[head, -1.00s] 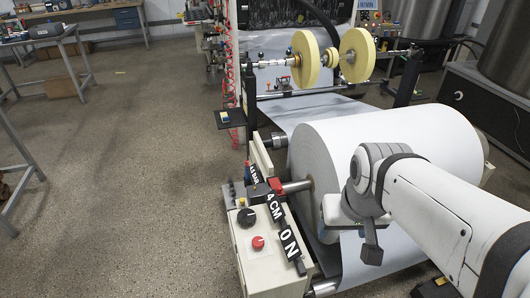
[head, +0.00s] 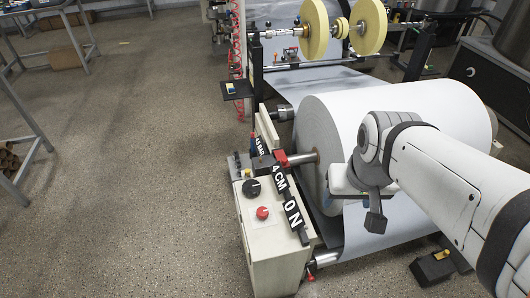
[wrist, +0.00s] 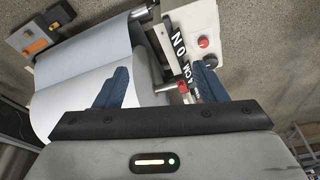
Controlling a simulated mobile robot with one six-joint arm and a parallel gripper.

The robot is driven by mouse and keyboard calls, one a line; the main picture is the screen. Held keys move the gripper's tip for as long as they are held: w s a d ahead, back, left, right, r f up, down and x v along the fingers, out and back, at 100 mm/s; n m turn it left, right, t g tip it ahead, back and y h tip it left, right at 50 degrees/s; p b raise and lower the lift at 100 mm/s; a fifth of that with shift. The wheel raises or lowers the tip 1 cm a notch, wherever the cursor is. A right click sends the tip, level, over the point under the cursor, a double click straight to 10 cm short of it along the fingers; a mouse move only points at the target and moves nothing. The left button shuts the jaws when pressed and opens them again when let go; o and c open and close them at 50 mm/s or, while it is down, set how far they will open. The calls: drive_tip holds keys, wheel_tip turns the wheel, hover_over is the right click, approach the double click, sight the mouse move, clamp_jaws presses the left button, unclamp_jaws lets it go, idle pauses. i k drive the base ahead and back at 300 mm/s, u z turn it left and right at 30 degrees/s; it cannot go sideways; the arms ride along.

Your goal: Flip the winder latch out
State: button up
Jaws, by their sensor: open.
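The winder latch appears to be the small red part (head: 281,158) at the near end of the roll's metal shaft (head: 301,157), on top of the control box. In the wrist view, red (wrist: 193,97) shows beside the right finger, which partly hides that area. The big white paper roll (head: 410,125) sits on the shaft. My gripper (wrist: 160,72) is open and empty, its two blue fingers spread, with the roll and shaft end beyond them.
The control box (head: 270,245) carries a black knob (head: 252,187), a red button (head: 263,213) and a lettered black strip (head: 289,204). Yellow discs (head: 314,38) hang on an upper shaft behind. The floor (head: 140,170) left of the machine is clear.

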sight(247, 171)
drive_tip(key=k, duration=1.25)
drive_tip(key=z, duration=0.3)
drive_tip(key=i, duration=1.7)
drive_tip(key=u, duration=0.35)
